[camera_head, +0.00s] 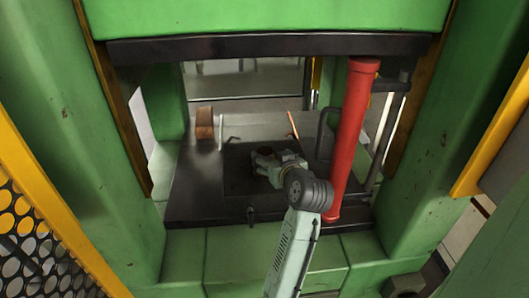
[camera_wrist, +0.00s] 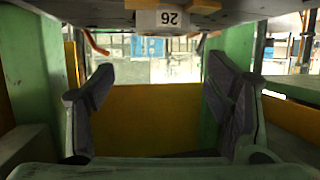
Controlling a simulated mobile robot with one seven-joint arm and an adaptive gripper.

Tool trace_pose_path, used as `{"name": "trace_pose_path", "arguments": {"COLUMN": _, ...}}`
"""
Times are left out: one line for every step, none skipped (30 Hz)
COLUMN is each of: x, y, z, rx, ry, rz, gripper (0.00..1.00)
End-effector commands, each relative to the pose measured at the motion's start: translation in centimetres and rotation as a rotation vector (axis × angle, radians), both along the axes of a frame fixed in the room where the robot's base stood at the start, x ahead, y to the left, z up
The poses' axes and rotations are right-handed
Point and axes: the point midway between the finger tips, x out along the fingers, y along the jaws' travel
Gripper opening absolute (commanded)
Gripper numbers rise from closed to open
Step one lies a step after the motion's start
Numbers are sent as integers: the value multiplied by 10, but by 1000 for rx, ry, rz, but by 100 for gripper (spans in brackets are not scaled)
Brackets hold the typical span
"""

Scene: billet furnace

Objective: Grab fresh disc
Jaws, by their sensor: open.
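My gripper (camera_head: 264,160) is inside the green press, low over its dark bed plate (camera_head: 205,192). In the wrist view my gripper (camera_wrist: 160,78) shows its two dark fingers spread wide, with nothing between them. A rusty brown block with a rounded look (camera_head: 204,122) stands at the back left of the bed, apart from my gripper. I cannot tell whether it is the disc. A small brownish round shape shows at my gripper in the head view, too small to make out. No clear disc shows in the wrist view.
A red cylinder (camera_head: 353,140) stands tilted just right of my arm. Green press columns (camera_head: 75,120) flank the opening, and a dark beam (camera_head: 270,47) crosses above. A plate marked 26 (camera_wrist: 160,20) hangs upside down in the wrist view. The bed's left part is bare.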

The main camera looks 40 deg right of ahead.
Motion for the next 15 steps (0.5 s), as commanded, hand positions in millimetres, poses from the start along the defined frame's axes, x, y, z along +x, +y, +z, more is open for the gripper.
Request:
{"name": "trace_pose_path", "arguments": {"x": 4, "y": -1, "z": -1, "rx": 2, "ry": 1, "rz": 1, "gripper": 72}}
{"name": "trace_pose_path", "arguments": {"x": 8, "y": -2, "z": -2, "rx": 3, "ry": 2, "rz": 2, "gripper": 72}}
{"name": "trace_pose_path", "arguments": {"x": 13, "y": -3, "z": -4, "rx": 3, "ry": 2, "rz": 2, "gripper": 72}}
{"name": "trace_pose_path", "arguments": {"x": 17, "y": -4, "z": -6, "rx": 3, "ry": 3, "rz": 2, "gripper": 72}}
{"name": "trace_pose_path", "arguments": {"x": 22, "y": -5, "z": -7, "rx": 3, "ry": 2, "rz": 2, "gripper": 72}}
{"name": "trace_pose_path", "arguments": {"x": 28, "y": -6, "z": -10, "rx": 3, "ry": 3, "rz": 4, "gripper": 72}}
{"name": "trace_pose_path", "arguments": {"x": 31, "y": -8, "z": -11, "rx": 2, "ry": 2, "rz": 3, "gripper": 72}}
{"name": "trace_pose_path", "arguments": {"x": 35, "y": -10, "z": -13, "rx": 2, "ry": 2, "rz": 3, "gripper": 72}}
{"name": "trace_pose_path", "arguments": {"x": 39, "y": -11, "z": -15, "rx": 1, "ry": 1, "rz": 2, "gripper": 72}}
{"name": "trace_pose_path", "arguments": {"x": 41, "y": -12, "z": -16, "rx": 0, "ry": 0, "rz": 1, "gripper": 72}}
{"name": "trace_pose_path", "arguments": {"x": 43, "y": -13, "z": -17, "rx": 0, "ry": 0, "rz": 1, "gripper": 72}}
{"name": "trace_pose_path", "arguments": {"x": 45, "y": -14, "z": -18, "rx": 0, "ry": 1, "rz": 0, "gripper": 72}}
{"name": "trace_pose_path", "arguments": {"x": 45, "y": -14, "z": -18, "rx": 0, "ry": 0, "rz": 0, "gripper": 72}}
{"name": "trace_pose_path", "arguments": {"x": 46, "y": -14, "z": -18, "rx": 0, "ry": 0, "rz": 0, "gripper": 72}}
{"name": "trace_pose_path", "arguments": {"x": 46, "y": -14, "z": -19, "rx": 0, "ry": 0, "rz": 0, "gripper": 72}}
